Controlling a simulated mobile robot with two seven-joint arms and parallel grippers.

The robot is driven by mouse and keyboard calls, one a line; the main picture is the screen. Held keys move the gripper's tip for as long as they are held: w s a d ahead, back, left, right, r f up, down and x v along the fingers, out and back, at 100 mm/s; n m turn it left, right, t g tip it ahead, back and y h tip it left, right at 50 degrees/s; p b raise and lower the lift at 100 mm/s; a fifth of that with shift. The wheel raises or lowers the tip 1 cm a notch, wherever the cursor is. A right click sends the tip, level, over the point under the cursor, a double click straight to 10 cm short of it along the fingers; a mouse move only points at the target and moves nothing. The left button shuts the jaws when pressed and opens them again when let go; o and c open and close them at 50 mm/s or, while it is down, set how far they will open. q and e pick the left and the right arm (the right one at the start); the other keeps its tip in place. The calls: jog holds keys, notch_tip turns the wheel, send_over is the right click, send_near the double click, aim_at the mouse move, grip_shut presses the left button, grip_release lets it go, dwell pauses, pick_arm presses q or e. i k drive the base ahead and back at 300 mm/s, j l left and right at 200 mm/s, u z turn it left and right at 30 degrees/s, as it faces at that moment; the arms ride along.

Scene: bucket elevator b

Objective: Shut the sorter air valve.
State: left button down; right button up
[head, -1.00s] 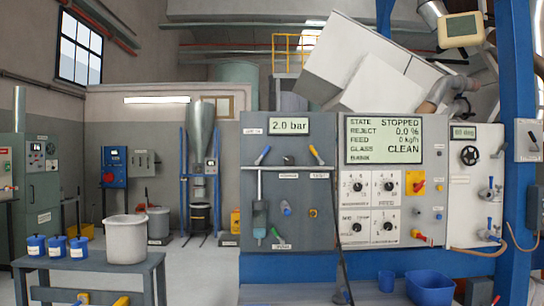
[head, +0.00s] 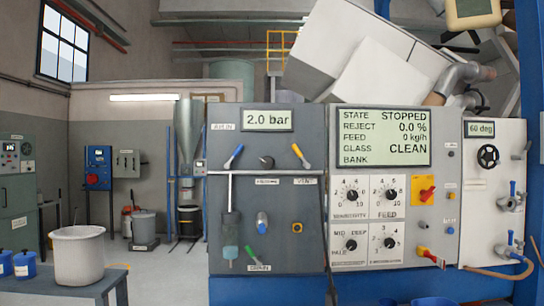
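The grey air panel (head: 285,222) stands in the middle of the head view, and its display (head: 267,120) reads 2.0 bar. A blue lever (head: 234,156) sits at the panel's upper left, below a small label that seems to read AIR IN; it tilts up to the right. A dark knob (head: 266,162) is beside it. A yellow lever (head: 300,156) tilts up to the left above the VENT label. A green lever (head: 254,253) is low, above the DRAIN label. Neither of my grippers is in view.
Right of it is a white control panel (head: 440,200) whose screen (head: 381,137) reads STOPPED and CLEAN. A panel with a handwheel (head: 488,156) and hose is farther right. A bucket (head: 78,255) stands on a table at left. Blue bins show at the bottom edge.

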aim_at(227, 165)
jog(key=i+l+z, duration=0.1)
jog(key=i+z, duration=0.3)
jog(key=i, duration=1.05)
